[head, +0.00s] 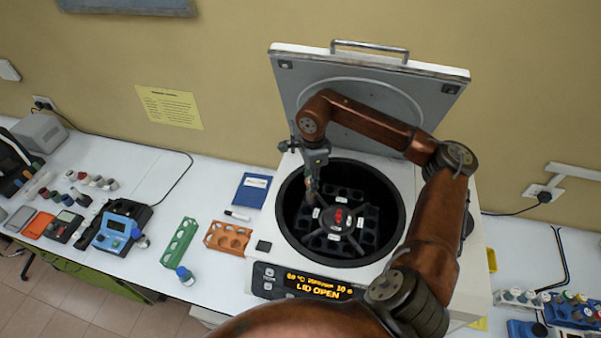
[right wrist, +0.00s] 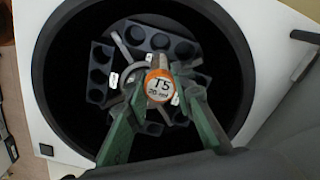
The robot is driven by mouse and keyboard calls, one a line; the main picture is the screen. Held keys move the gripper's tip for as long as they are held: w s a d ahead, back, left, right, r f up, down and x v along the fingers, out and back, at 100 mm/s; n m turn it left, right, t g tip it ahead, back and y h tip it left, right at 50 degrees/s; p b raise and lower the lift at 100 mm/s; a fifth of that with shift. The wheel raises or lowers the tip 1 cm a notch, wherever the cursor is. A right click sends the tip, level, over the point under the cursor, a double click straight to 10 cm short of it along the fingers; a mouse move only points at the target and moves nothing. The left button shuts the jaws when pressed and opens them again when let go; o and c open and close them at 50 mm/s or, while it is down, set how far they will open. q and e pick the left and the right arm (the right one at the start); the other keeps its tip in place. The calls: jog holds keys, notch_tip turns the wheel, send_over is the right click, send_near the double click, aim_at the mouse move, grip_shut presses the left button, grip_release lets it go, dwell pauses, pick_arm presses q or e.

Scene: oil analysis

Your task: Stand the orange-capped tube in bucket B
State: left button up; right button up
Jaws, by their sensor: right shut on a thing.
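My right gripper (head: 311,186) reaches down into the open centrifuge bowl from its back left side. In the right wrist view its green fingers (right wrist: 157,95) are shut on the orange-capped tube (right wrist: 160,84), whose cap reads T5. The tube is seen nearly end-on, cap toward the camera; its lower part is hidden. The dark rotor (head: 338,219) carries several buckets with round holes and small white labels. I cannot read the letters, so I cannot tell which is bucket B. The tube is over the rotor; whether it is inside a hole is unclear. My left gripper is not in view.
The centrifuge lid (head: 440,85) stands open behind the bowl; the display reads LID OPEN. An orange rack (head: 229,238) and a green rack (head: 180,243) stand left of the centrifuge. A blue booklet (head: 252,190) lies nearby. Blue tube racks (head: 572,311) are at the right.

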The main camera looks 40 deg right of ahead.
aim_at(308, 190)
jog(key=shift+a+f, duration=0.2)
jog(key=shift+f, duration=0.1)
jog(key=shift+w+a+f+b, duration=0.2)
jog(key=shift+w+f+b, duration=0.3)
jog(key=shift+f, duration=0.55)
jog(key=shift+s+f+b, duration=0.2)
jog(key=shift+f+b, duration=0.25)
jog(key=shift+f, duration=0.7)
jog(key=shift+w+f+b, duration=0.2)
jog(key=shift+f+b, duration=0.25)
jog(key=shift+f, duration=0.4)
jog(key=shift+s+f+b, duration=0.2)
jog(key=shift+f+b, duration=0.15)
jog(key=shift+f, duration=0.75)
jog(key=shift+w+f+b, duration=0.1)
jog(key=shift+f+b, duration=0.6)
jog(key=shift+f, duration=0.15)
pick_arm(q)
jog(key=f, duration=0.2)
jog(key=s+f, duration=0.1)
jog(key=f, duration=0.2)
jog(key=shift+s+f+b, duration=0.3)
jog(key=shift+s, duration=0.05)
pick_arm(e)
jog(key=shift+f, duration=0.35)
